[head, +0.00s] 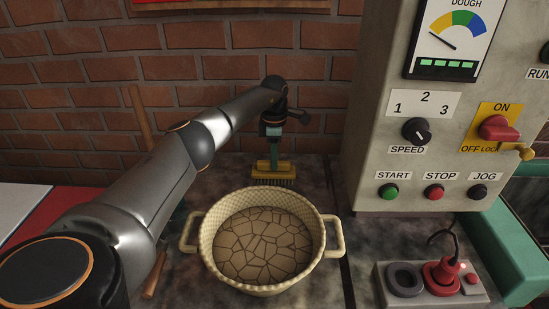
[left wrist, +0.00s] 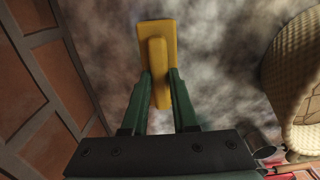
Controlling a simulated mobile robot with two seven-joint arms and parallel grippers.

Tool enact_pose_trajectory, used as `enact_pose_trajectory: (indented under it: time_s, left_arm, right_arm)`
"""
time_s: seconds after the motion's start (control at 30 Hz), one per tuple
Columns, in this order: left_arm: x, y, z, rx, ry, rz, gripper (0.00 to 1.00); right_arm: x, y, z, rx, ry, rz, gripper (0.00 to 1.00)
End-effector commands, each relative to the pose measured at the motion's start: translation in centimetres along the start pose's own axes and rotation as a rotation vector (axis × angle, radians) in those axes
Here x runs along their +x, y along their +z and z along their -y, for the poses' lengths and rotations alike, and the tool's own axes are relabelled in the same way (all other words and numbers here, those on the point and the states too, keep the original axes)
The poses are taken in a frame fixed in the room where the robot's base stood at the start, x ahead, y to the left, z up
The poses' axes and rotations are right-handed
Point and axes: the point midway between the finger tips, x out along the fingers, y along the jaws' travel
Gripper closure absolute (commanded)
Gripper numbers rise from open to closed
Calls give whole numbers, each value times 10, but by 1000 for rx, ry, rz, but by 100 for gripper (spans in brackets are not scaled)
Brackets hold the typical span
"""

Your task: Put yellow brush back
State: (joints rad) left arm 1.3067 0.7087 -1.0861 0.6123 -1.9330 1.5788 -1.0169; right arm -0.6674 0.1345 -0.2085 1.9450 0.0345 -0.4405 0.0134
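The yellow brush (head: 272,168) is upright, bristles down, behind the basket near the brick wall. In the head view I cannot tell whether its bristles touch the table. My left gripper (head: 274,142) is directly above it, pointing down. In the left wrist view the brush's yellow block (left wrist: 157,38) and handle show, and the green fingers of my left gripper (left wrist: 160,75) lie close against both sides of the handle. The gripper appears shut on it. My right gripper is not in view.
A woven two-handled basket (head: 206,246) with a cracked tan mass inside stands in front of the brush. A control box (head: 375,135) rises at the right, with a socket block (head: 407,298) below it. The brick wall (head: 230,66) is close behind. Dark table (head: 318,178) shows right of the brush.

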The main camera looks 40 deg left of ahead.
Motion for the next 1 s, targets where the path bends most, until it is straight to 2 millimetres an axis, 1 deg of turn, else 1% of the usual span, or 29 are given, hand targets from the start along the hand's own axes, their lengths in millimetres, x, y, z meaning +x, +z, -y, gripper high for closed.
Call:
enact_pose_trajectory:
  time_s: [0.03, 0.27, 0.47, 0.57, 0.67, 0.77, 1.0]
  left_arm:
    - [1, 0, 0, 0, 0, 0, 69]
    - [0, 0, 0, 0, -1, -1, 43]
    - [0, 0, 0, 0, -1, 0, 43]
    - [-4, 0, 0, 1, 0, 0, 43]
    - [-14, 1, -1, 1, 3, 2, 43]
    - [-33, 0, -1, 0, 3, 2, 43]
    - [-86, 1, -1, 0, 3, 2, 43]
  right_arm:
    - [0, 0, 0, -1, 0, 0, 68]
    - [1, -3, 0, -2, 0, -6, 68]
    - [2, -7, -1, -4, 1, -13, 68]
    - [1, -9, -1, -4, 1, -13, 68]
    - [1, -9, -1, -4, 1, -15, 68]
    - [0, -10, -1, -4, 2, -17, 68]
    - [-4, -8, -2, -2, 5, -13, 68]
